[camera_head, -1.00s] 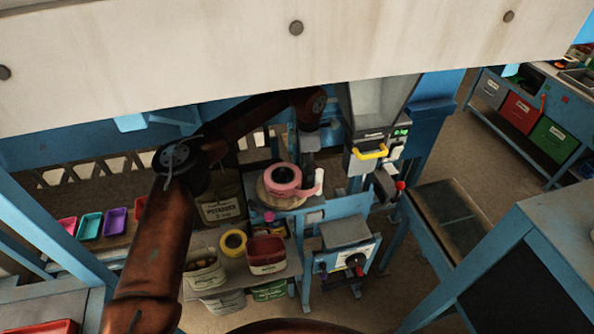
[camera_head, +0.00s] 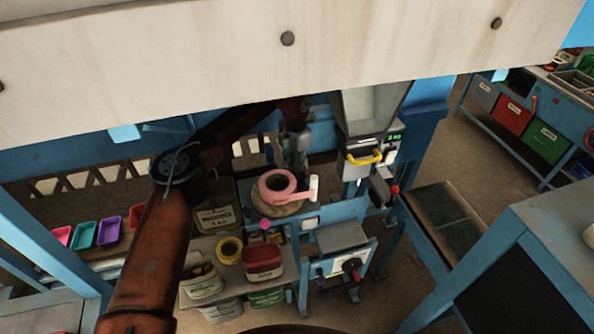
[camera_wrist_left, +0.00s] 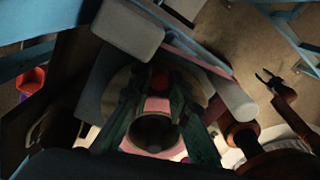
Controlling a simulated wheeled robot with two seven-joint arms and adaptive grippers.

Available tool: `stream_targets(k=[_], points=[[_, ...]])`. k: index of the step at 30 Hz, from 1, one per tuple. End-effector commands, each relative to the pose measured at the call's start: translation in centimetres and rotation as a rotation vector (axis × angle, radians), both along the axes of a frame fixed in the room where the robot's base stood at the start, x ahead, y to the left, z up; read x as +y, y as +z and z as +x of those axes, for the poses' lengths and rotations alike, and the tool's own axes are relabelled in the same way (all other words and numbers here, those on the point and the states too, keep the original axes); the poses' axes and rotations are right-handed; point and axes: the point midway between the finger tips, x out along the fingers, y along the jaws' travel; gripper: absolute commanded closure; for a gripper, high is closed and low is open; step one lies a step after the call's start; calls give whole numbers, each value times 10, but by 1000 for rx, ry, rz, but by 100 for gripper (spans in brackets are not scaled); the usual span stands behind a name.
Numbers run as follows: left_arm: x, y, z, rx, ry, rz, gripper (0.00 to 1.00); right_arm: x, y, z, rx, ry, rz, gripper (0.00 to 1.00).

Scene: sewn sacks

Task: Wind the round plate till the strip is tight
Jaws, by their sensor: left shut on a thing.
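The round plate (camera_head: 297,209) is a tan disc under a pink tape roll (camera_head: 268,193) on a blue stand. A pale strip (camera_head: 313,188) shows at the roll's right side. My left gripper (camera_head: 300,178) reaches down at the back right of the plate. The exact contact is dark. My right gripper (camera_wrist_left: 268,77) shows small in the left wrist view, fingers apart and empty, away from the plate.
A machine with a yellow handle (camera_head: 364,158) stands right of the plate. Below are a yellow tape roll (camera_head: 229,250), a red bin (camera_head: 263,262) and a grey box (camera_head: 341,236). A large pale beam (camera_head: 250,60) crosses the top and hides part of my left arm.

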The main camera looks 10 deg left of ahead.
Motion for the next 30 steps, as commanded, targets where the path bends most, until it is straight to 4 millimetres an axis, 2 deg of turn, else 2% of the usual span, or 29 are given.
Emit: stream_targets(k=[25,26,30], points=[[5,4,6,-9,78,-4,100,3,1,0,0,-2,3,64],[5,4,6,-9,78,-4,83,3,1,0,0,-2,3,64],[5,3,5,-8,77,-3,76,3,1,0,0,-1,3,64]])
